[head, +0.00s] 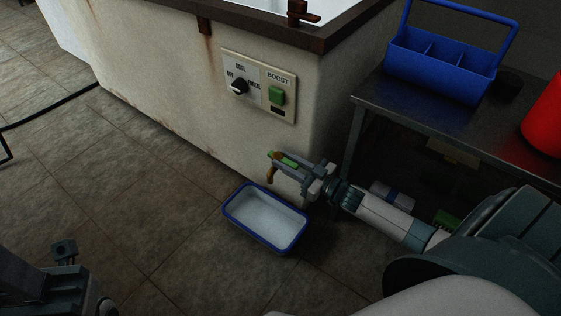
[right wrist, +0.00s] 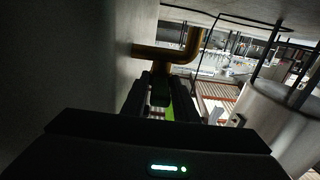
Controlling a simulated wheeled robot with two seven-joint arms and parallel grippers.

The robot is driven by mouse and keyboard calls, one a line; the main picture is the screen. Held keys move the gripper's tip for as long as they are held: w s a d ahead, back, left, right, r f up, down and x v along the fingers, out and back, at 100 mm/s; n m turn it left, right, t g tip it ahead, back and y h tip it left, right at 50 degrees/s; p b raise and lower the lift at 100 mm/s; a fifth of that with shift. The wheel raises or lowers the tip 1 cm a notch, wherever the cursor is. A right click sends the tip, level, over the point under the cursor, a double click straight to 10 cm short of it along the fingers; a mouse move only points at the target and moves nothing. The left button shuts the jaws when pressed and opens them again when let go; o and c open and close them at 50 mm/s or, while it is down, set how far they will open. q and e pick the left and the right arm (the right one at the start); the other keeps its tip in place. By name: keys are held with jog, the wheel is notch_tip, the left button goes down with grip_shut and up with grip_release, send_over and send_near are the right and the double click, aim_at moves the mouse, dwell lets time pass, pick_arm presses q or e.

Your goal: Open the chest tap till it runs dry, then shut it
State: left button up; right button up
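The chest tap sticks out low from the pale chest (head: 170,75). Its brown spout (head: 271,175) points down, and the brass pipe also shows in the right wrist view (right wrist: 165,52). The green tap handle (head: 289,161) lies between the fingers of my right gripper (head: 290,165), which looks shut on it; the handle also shows in the right wrist view (right wrist: 160,92). No stream is visible at the spout. A blue-rimmed tray (head: 231,222) with a pale inside sits on the floor below. My left gripper (head: 64,249) is at the lower left, its fingers unclear.
A control panel with a black knob (head: 239,87) and green boost button (head: 277,95) is on the chest side. A metal table (head: 440,115) at right bears a blue caddy (head: 440,70) and a red container (head: 546,115). Tiled floor at left is mostly clear, with a black cable (head: 55,110).

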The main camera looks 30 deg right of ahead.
jog(key=shift+x, duration=1.05)
jog(key=shift+c, duration=0.7)
grip_shut()
